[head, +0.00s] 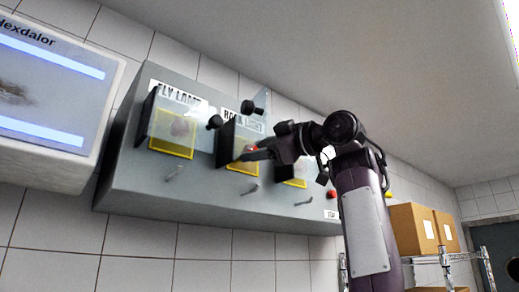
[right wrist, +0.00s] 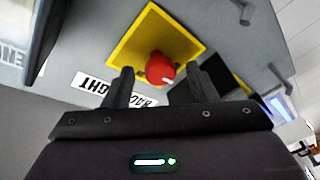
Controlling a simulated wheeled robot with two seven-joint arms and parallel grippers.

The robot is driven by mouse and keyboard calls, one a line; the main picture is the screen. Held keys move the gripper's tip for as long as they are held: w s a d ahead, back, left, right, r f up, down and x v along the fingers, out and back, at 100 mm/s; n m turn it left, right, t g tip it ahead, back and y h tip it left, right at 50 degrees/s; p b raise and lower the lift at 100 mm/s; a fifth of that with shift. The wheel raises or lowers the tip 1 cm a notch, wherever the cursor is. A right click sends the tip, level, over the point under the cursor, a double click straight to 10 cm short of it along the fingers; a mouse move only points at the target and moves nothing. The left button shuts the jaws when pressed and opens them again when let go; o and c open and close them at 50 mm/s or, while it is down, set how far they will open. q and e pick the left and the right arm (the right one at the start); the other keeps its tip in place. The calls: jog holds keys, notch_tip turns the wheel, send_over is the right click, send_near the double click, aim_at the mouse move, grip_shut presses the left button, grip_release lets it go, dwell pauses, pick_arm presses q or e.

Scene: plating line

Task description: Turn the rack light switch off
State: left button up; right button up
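The grey panel (head: 120,185) on the tiled wall carries a switch labelled RACK LIGHT (head: 243,121), its label also in the right wrist view (right wrist: 92,88). Its red knob (right wrist: 160,67) sits on a yellow plate (right wrist: 132,42); the plate also shows in the head view (head: 240,168). My right gripper (right wrist: 160,78) is open, its two fingers apart on either side of the knob. Whether they touch it, I cannot tell. A clear flap with a dark knob (head: 248,107) stands above the label and seems raised. My left gripper is not in view.
Left of it is the FLY LAMP switch (head: 185,128) behind a clear cover with a dark knob (head: 215,122). A third switch (head: 293,172) is partly hidden by my arm. Small metal levers (head: 175,173) stick out below. A screen (head: 50,85) hangs left; boxes (head: 410,230) stand right.

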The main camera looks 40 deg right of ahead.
jog(key=b+v, duration=0.3)
jog(key=v, duration=0.5)
jog(key=shift+w, duration=0.2)
jog(key=shift+s, duration=0.15)
dwell(0.4)
